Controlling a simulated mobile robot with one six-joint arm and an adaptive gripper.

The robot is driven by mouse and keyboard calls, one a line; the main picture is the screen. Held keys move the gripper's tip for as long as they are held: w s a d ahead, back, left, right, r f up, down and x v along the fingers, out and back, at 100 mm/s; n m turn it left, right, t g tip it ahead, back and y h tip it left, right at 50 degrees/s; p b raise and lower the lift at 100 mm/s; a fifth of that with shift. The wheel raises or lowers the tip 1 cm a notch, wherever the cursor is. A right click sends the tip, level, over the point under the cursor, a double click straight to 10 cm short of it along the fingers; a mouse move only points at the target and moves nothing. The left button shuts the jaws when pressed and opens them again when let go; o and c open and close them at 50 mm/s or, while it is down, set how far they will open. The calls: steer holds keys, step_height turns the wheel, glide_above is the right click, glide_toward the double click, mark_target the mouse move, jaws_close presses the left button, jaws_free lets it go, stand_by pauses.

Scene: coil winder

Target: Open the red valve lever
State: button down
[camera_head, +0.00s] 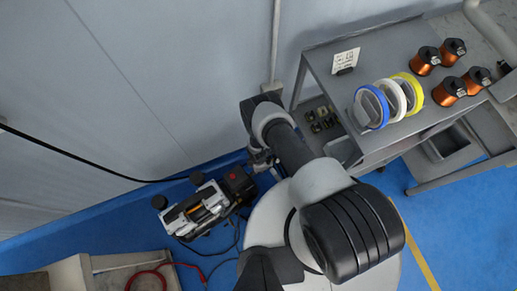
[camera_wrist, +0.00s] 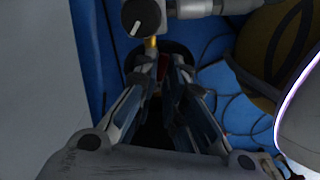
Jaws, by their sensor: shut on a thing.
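In the wrist view, my gripper (camera_wrist: 160,68) points away from the camera, its two fingers closed around a small dark red piece (camera_wrist: 164,68), which I take for the red valve lever. Only a sliver of it shows between the fingertips, so its angle cannot be told. A brassy yellow stem (camera_wrist: 151,44) stands just beyond the fingertips. A grey metal pipe fitting (camera_wrist: 190,8) with a black round knob (camera_wrist: 141,16) lies above it. In the head view, my arm hides most of the gripper, and the lever cannot be made out.
A grey pipe (camera_head: 274,45) runs down the wall. A grey cart (camera_head: 330,62) at right carries tape rolls (camera_head: 371,106) and several copper coils (camera_head: 449,91). A small machine (camera_head: 198,207) stands left of my arm. A black cable (camera_head: 85,160) crosses the wall.

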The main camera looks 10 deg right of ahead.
steer(key=shift+w+a+n+b, duration=0.1)
steer(key=shift+w+n+b, duration=0.1)
steer(key=shift+n, duration=0.75)
steer(key=shift+w+a+n+b, duration=0.1)
steer(key=shift+w+n+b, duration=0.05)
steer(key=shift+n, duration=0.8)
steer(key=c, duration=1.7)
jaws_free()
steer(key=shift+o, duration=0.2)
